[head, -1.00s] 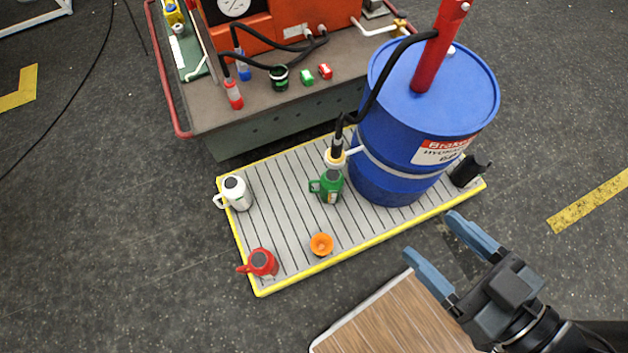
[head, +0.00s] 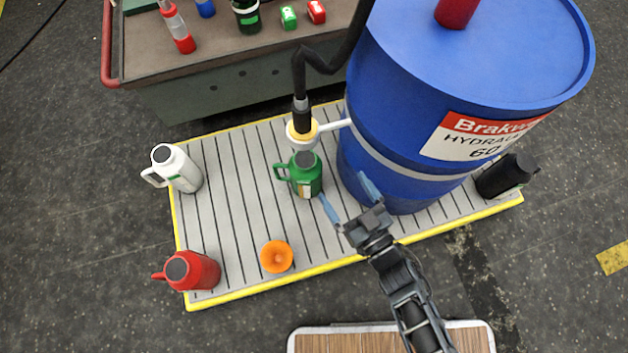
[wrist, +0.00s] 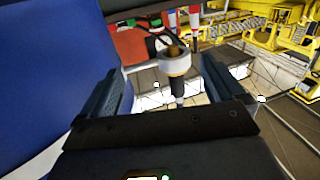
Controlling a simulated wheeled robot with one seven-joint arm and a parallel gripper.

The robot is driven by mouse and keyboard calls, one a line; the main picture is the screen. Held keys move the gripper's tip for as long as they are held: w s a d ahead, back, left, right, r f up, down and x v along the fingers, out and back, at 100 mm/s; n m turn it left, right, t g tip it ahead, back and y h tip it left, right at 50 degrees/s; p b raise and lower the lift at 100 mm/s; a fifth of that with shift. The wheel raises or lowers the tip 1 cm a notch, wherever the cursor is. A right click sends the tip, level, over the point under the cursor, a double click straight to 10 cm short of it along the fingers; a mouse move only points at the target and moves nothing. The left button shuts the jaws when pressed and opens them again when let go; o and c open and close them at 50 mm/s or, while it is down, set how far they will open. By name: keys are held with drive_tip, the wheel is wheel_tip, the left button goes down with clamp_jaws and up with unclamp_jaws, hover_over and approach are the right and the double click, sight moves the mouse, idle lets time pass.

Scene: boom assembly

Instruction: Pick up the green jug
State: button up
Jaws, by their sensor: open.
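The green jug (head: 306,176) stands upright on the grey slatted, yellow-edged platform (head: 232,200), just left of the blue drum. Its handle points left, and a nozzle on a black hose hangs just behind and above it. My gripper (head: 343,187) is open and empty, just right of the jug, between it and the drum, with its fingers pointing up-left. In the head view its left finger appears close to the jug's lower right side; I cannot tell whether they touch. In the wrist view the fingers (wrist: 165,88) frame the nozzle (wrist: 174,62); I cannot make out the jug there.
The large blue drum (head: 440,110) stands close beside my gripper. A white jug (head: 178,170), a red jug (head: 195,271), an orange funnel (head: 276,257) and a black jug (head: 503,177) share the platform. A workbench (head: 240,60) stands behind.

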sight(304, 158)
drive_tip(key=w+a+f+y+b, duration=0.1)
drive_tip(key=w+f, duration=0.1)
drive_tip(key=f, duration=0.1)
drive_tip(key=w+a+f+n+g+y+b, duration=0.1)
drive_tip(key=w+a+f+b, duration=0.1)
drive_tip(key=f, duration=0.1)
drive_tip(key=w+a+f+n+b, duration=0.1)
drive_tip(key=w+f+b, duration=0.1)
drive_tip(key=f, duration=0.1)
drive_tip(key=shift+w+a+f+g+y, duration=0.15)
drive_tip(key=shift+w+g+y, duration=0.15)
drive_tip(key=shift+w+y, duration=0.1)
drive_tip(key=shift+r+b+x, duration=0.15)
drive_tip(key=shift+b+x, duration=0.8)
drive_tip(key=shift+x, duration=1)
drive_tip(key=shift+r+b+x, duration=0.15)
drive_tip(key=shift+b+x, duration=0.8)
drive_tip(key=shift+x, duration=1)
drive_tip(key=shift+s+a, duration=0.1)
drive_tip(key=shift+c, duration=0.2)
clamp_jaws()
drive_tip(key=shift+r, duration=0.1)
